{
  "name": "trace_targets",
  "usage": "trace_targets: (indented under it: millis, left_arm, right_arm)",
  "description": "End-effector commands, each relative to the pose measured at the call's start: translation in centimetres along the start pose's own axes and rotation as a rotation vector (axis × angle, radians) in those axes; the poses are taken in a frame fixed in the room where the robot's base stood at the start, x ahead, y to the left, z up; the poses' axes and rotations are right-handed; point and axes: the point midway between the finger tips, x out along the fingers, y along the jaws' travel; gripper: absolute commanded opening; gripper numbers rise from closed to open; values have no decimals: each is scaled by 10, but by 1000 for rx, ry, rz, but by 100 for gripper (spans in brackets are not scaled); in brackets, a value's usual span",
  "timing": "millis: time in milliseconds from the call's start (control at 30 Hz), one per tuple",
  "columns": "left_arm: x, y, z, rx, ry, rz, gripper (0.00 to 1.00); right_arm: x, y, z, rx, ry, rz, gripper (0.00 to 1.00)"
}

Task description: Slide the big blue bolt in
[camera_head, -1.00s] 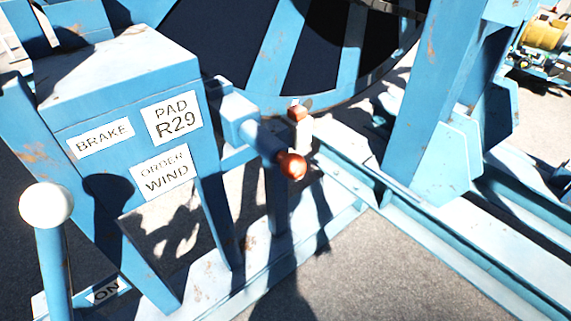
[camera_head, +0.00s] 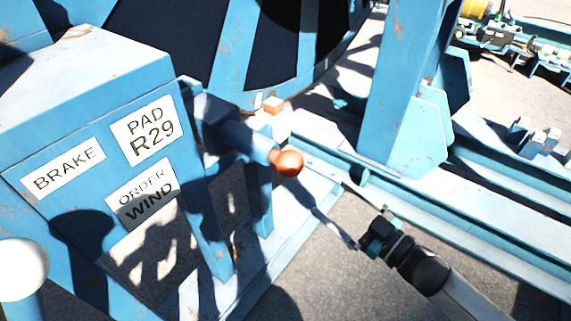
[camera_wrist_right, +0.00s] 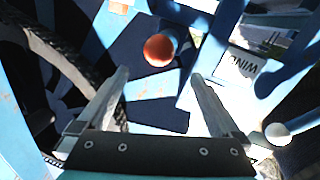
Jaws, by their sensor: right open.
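The big blue bolt (camera_head: 238,136) sticks out of its housing beside the labelled box and ends in an orange-red ball knob (camera_head: 288,163). In the right wrist view the knob (camera_wrist_right: 159,50) shows beyond and between the open fingertips. My right gripper (camera_head: 352,243) is in the lower middle of the head view, below and to the right of the knob and apart from it. Its two fingers (camera_wrist_right: 160,75) are spread with nothing between them. My left gripper is not in view.
A white-balled lever (camera_head: 22,268) stands at lower left. A small orange-topped block (camera_head: 273,104) sits behind the bolt. Blue frame beams (camera_head: 480,190) run to the right.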

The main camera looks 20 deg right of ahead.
Motion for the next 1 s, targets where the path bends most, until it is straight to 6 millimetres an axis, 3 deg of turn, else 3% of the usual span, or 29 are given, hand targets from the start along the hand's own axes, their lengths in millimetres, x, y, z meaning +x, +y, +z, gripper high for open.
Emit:
trace_targets:
  millis: [700, 1000]
  left_arm:
    - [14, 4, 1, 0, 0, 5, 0]
    - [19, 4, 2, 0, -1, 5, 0]
  right_arm:
    - [106, 1, 1, -1, 0, 3, 100]
    - [138, 1, 2, 0, -2, 3, 100]
